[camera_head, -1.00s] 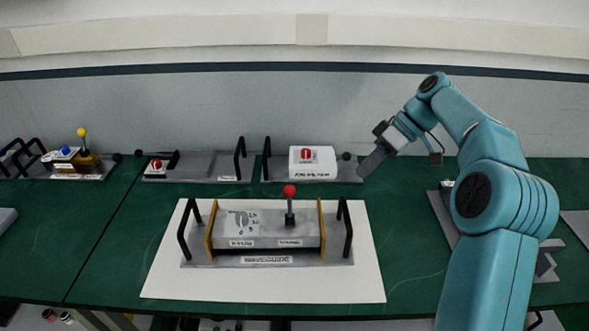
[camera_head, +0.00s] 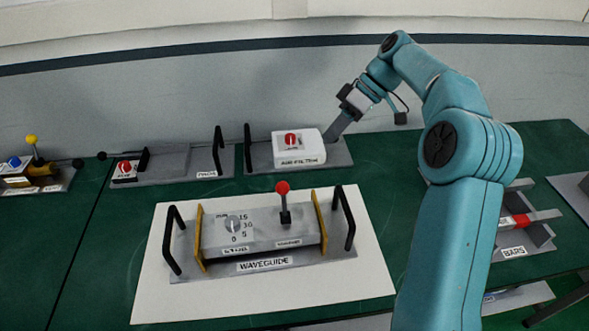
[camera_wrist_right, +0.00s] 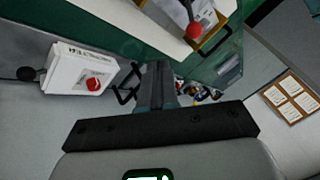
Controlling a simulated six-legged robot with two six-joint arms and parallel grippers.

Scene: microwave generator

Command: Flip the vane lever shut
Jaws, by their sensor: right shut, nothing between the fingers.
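The lever with the red ball knob (camera_head: 283,188) stands roughly upright on the right part of the grey box labelled WAVEGUIDE (camera_head: 212,231). The label below it is too small to read. The red knob also shows in the right wrist view (camera_wrist_right: 194,31), at the top right of my fingers. My right gripper (camera_head: 332,136) is shut and empty, beyond the lever and to its right, beside the white filter box. In the right wrist view its fingers (camera_wrist_right: 157,85) are together, with nothing between them. My left gripper is not in view.
The waveguide rests on a white sheet (camera_head: 345,287), between black handles (camera_head: 172,240). The white filter box (camera_head: 298,149) with a red dial stands behind it. A unit labelled BARS (camera_head: 514,252) is at right. Green tabletop (camera_head: 115,230) is bare at left.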

